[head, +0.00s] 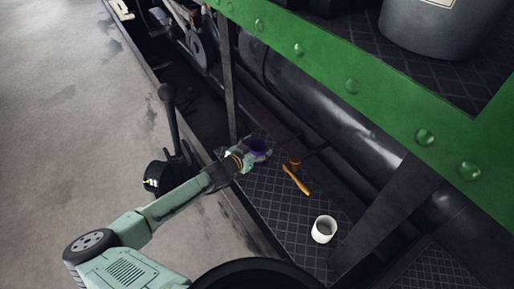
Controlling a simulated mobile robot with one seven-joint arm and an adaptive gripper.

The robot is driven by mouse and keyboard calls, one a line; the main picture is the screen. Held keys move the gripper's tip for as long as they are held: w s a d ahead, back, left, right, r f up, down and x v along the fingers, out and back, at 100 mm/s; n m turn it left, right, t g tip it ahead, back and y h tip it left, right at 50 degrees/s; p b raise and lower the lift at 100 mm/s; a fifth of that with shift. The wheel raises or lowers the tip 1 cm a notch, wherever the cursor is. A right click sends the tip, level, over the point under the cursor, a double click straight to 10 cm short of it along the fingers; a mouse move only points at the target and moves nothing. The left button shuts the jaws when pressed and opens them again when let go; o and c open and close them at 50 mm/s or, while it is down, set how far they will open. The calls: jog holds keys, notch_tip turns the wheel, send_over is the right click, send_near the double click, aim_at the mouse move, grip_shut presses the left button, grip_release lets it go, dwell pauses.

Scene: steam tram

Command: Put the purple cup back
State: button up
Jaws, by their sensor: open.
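The purple cup (259,147) is at the end of my arm, near the upper end of the dark tread-plate step. My gripper (252,152) is right at the cup and covers part of it. The gripper is open, with its fingers close to the cup. The fingertips are small here, and I cannot tell whether they touch the cup. I cannot tell whether the cup's base rests on the step.
A white cup (324,229) and a yellow-handled tool (296,179) are on the tread-plate step (275,205). A black lever (172,120) stands left of my arm. A green riveted beam (350,85) and dark pipe (330,110) lie to the right. A grey bucket (440,28) is upper right.

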jog(key=shift+r, duration=0.15)
jog(key=p+v, duration=0.1)
jog(key=v, duration=1.1)
jog(key=shift+p, duration=0.3)
jog(key=shift+s+a, duration=0.1)
